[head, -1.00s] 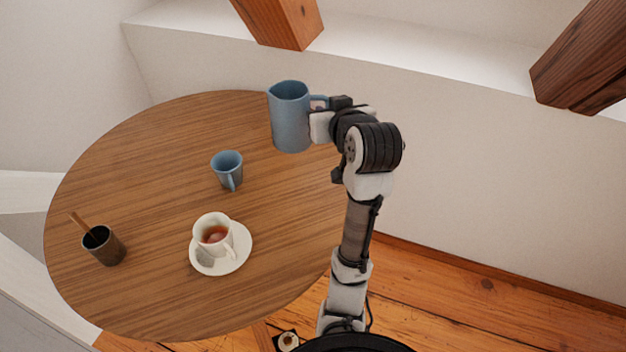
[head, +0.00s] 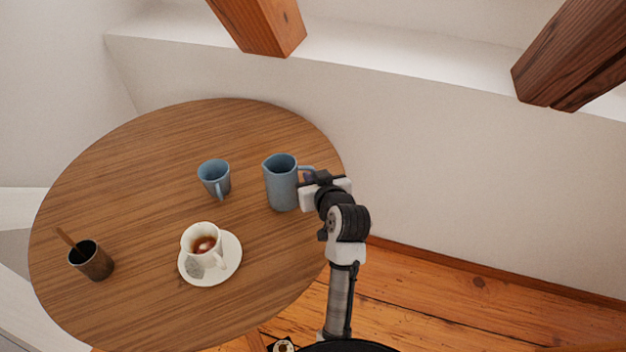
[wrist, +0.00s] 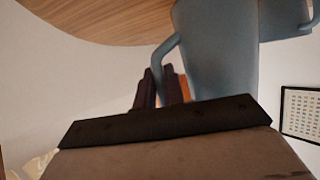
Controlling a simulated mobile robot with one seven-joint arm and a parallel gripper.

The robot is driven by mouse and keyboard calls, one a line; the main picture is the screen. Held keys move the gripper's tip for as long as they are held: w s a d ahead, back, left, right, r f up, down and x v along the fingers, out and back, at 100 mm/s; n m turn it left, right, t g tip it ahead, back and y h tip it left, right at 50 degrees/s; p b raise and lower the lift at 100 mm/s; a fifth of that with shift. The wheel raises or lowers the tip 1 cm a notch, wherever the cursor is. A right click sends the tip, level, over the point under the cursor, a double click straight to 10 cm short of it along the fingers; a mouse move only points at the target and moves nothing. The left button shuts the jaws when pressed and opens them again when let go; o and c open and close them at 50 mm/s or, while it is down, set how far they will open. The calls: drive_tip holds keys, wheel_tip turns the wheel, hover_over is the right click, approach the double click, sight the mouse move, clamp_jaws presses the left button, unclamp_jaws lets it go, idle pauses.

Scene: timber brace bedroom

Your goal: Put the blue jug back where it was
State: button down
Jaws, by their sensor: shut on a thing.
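The blue jug (head: 281,184) is upright at the right part of the round wooden table in the head view. My gripper (head: 306,181) is at its right side, shut on the handle. In the wrist view the jug (wrist: 222,55) fills the upper right, with its handle close to the gripper fingers (wrist: 160,88). I cannot tell whether the jug's base touches the tabletop or is just above it.
On the table (head: 140,150) stand a smaller blue mug (head: 214,178), a white cup of tea (head: 203,246) on a saucer (head: 232,262), and a dark cup (head: 92,262) with a stick. The table's back is clear. Timber braces (head: 262,25) rise behind.

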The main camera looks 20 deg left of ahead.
drive_tip(key=shift+f, duration=0.4)
drive_tip(key=shift+f, duration=0.1)
drive_tip(key=c, duration=1.9)
unclamp_jaws()
drive_tip(key=shift+f, duration=0.15)
drive_tip(key=shift+c, duration=0.2)
drive_tip(key=o, duration=0.4)
drive_tip(key=shift+o, duration=0.2)
